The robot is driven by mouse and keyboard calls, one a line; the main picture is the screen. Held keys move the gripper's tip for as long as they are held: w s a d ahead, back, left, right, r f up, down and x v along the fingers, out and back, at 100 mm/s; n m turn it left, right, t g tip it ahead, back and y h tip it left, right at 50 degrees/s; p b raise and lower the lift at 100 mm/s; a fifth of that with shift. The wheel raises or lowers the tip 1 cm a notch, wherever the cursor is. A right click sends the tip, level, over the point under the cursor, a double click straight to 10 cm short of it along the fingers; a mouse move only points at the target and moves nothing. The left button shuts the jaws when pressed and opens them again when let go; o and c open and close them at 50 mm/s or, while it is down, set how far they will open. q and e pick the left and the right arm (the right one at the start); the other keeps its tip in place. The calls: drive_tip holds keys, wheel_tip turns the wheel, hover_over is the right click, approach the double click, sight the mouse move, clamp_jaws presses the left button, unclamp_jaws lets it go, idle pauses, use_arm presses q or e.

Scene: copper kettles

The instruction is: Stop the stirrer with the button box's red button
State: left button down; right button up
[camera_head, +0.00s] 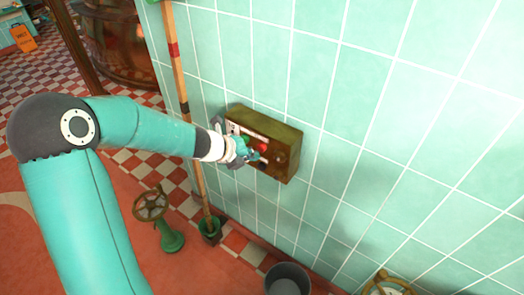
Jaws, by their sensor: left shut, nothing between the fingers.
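The button box (286,137) is a brownish-yellow box fixed to the green tiled wall. Its red button (263,147) shows on the front face, with a green spot to its left by my wrist. My left arm comes in from the left, and my left gripper (257,157) is at the front of the box, shut and empty. Its fingertips are close beside the red button, just below it. I cannot tell whether they touch it. The gripper and wrist hide the lower left of the box. The stirrer cannot be made out. My right gripper is not in view.
A wooden pole (178,85) with a red band stands against the wall left of the box, its foot in a green holder. A green valve with a handwheel (151,205) stands on the floor. A dark bucket (287,279) is below. A copper vessel (122,45) stands behind.

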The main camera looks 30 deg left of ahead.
use_arm(q)
drive_tip(key=shift+s, duration=0.1)
drive_tip(key=s, duration=0.2)
drive_tip(key=s+b, duration=0.1)
drive_tip(key=s, duration=0.2)
drive_tip(key=shift+a, duration=0.2)
idle(0.4)
drive_tip(key=shift+w+d, duration=0.1)
idle(0.5)
drive_tip(key=s+d+f+n+g+h, duration=0.25)
drive_tip(key=s+d+f+n, duration=0.2)
drive_tip(key=d+f, duration=0.55)
drive_tip(key=s+d+f+n+g+h, duration=0.1)
drive_tip(key=s+d+f+n+g, duration=0.35)
drive_tip(key=d+f, duration=0.55)
drive_tip(key=s+f+n+y, duration=0.1)
drive_tip(key=s+f+n, duration=0.2)
drive_tip(key=n, duration=0.7)
drive_tip(key=s+f+n+g+y, duration=0.1)
drive_tip(key=s+f+n, duration=0.2)
drive_tip(key=s+n, duration=0.3)
drive_tip(key=n, duration=0.4)
drive_tip(key=shift+a+f, duration=0.15)
drive_tip(key=shift+f, duration=0.1)
